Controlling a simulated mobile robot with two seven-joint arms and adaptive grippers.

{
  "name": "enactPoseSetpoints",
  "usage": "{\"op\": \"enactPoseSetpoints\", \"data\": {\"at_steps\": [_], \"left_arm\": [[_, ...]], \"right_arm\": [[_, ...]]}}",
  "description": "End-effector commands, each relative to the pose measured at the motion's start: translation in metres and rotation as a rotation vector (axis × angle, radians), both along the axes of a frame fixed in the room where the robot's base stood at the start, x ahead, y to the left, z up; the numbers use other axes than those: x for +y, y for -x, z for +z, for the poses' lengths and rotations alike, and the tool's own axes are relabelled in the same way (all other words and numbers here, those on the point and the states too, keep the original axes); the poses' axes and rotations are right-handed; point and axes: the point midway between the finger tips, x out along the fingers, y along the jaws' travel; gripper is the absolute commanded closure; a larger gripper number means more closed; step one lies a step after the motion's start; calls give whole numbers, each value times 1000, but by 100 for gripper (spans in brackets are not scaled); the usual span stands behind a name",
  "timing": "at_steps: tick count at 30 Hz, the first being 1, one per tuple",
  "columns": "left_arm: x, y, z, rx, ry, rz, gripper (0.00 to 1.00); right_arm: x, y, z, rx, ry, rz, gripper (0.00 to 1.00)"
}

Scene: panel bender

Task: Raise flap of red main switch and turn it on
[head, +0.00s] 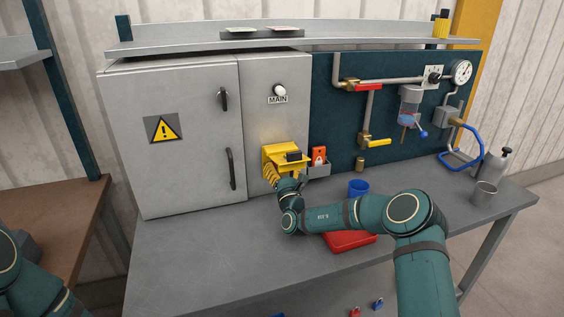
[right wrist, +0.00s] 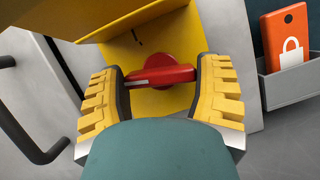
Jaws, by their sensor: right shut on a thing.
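The red main switch (right wrist: 160,75) is a round knob with a bar handle on a yellow plate, below the MAIN label (head: 278,100). In the right wrist view the bar lies nearly level, slightly tilted. The yellow flap (right wrist: 125,18) stands out above the switch, raised, and it also shows in the head view (head: 281,150). My right gripper (right wrist: 160,88) has its yellow ribbed fingers on both sides of the red bar and is shut on it. In the head view the arm hides the switch. My left gripper is not in view; only part of that arm shows at lower left.
A white lamp (head: 280,90) sits above the MAIN label. A blue cup (head: 358,187) and a red tray (head: 350,240) are near my right forearm. The bench's left part is clear.

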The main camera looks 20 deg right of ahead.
Motion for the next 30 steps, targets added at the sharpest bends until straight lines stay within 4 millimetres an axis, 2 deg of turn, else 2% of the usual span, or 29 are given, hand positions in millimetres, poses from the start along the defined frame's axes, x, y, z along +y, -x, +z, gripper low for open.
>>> {"op": "enactPoseSetpoints", "data": {"at_steps": [1,3,12,19,30], "left_arm": [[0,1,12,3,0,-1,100],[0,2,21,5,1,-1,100],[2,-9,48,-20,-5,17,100],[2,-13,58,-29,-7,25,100],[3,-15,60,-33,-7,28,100]], "right_arm": [[1,0,4,6,-40,1,69],[1,0,4,8,-93,0,69],[1,0,3,13,-285,0,69],[1,0,1,14,-366,0,69],[1,0,0,14,-391,0,69]]}}
